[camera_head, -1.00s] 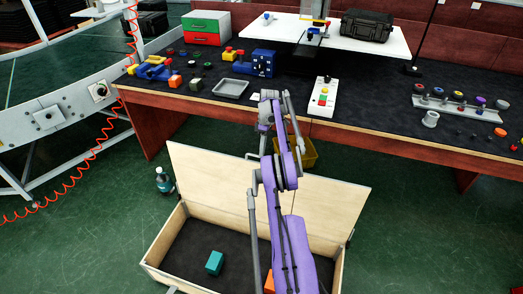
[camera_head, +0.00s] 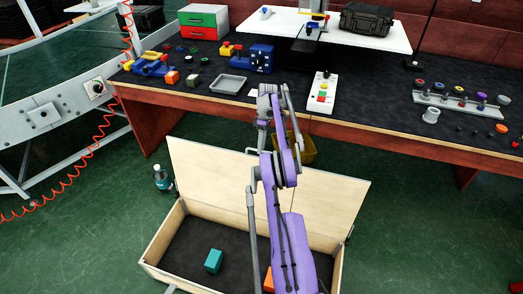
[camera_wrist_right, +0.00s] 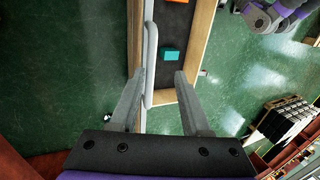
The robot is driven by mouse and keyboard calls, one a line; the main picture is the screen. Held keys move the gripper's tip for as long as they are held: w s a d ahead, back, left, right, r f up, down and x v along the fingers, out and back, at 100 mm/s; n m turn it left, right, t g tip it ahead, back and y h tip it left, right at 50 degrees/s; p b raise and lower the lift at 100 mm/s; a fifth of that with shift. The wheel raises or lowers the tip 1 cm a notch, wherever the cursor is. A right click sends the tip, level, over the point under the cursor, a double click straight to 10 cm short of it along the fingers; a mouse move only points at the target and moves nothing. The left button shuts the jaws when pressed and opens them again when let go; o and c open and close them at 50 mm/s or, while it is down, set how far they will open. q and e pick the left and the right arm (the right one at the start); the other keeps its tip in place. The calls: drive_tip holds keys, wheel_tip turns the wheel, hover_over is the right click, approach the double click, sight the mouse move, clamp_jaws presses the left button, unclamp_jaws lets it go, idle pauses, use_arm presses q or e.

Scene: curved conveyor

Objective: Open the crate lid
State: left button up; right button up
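The wooden crate (camera_head: 156,247) stands on the floor with its lid (camera_head: 215,175) raised steeply at the back. The dark inside holds a teal block (camera_head: 213,260) and an orange block (camera_head: 268,280). My right gripper (camera_wrist_right: 162,85) is at the lid's upper edge, its fingers well apart. In the right wrist view, a pale bar handle (camera_wrist_right: 150,60) on the lid lies between the fingers, near the left one. No grip on it shows. My right arm hides part of the lid and crate. My left gripper is not in view.
A long workbench (camera_head: 390,150) with several parts on it stands behind the lid. A yellow bin (camera_head: 307,150) is under its edge. A bottle (camera_head: 162,178) stands left of the crate. A curved conveyor (camera_head: 45,115) is at the left.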

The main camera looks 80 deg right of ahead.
wheel_tip(320, 180, up, 7)
drive_tip(key=shift+f+p, duration=0.1)
drive_tip(key=shift+p, duration=0.35)
idle(0.3)
drive_tip(key=w+a+r+h+p, duration=0.1)
drive_tip(key=w+a+r, duration=0.3)
drive_tip(key=w+a, duration=0.3)
drive_tip(key=w+a+r+h+p, duration=0.1)
drive_tip(key=w+a+r, duration=0.3)
drive_tip(key=w, duration=0.5)
drive_tip(key=w+a+r+h+p, duration=0.1)
drive_tip(key=w+a+r, duration=0.25)
drive_tip(key=a, duration=0.55)
drive_tip(key=w+a+r+h+p, duration=0.1)
drive_tip(key=w+a+r, duration=0.25)
drive_tip(key=a, duration=0.55)
drive_tip(key=s+a+r+t+p, duration=0.1)
drive_tip(key=a, duration=0.8)
drive_tip(key=s+a+r+t+p, duration=0.1)
drive_tip(key=s+a, duration=0.1)
drive_tip(key=a, duration=0.7)
drive_tip(key=s+a+f+t+p, duration=0.1)
drive_tip(key=s+a+f, duration=0.1)
drive_tip(key=s+a, duration=0.4)
drive_tip(key=s+a+f+t, duration=0.2)
drive_tip(key=s+a, duration=0.4)
drive_tip(key=a, duration=0.4)
drive_tip(key=shift+a+f+n+p, duration=0.15)
drive_tip(key=shift+f+n+p, duration=0.2)
drive_tip(key=shift+f, duration=0.2)
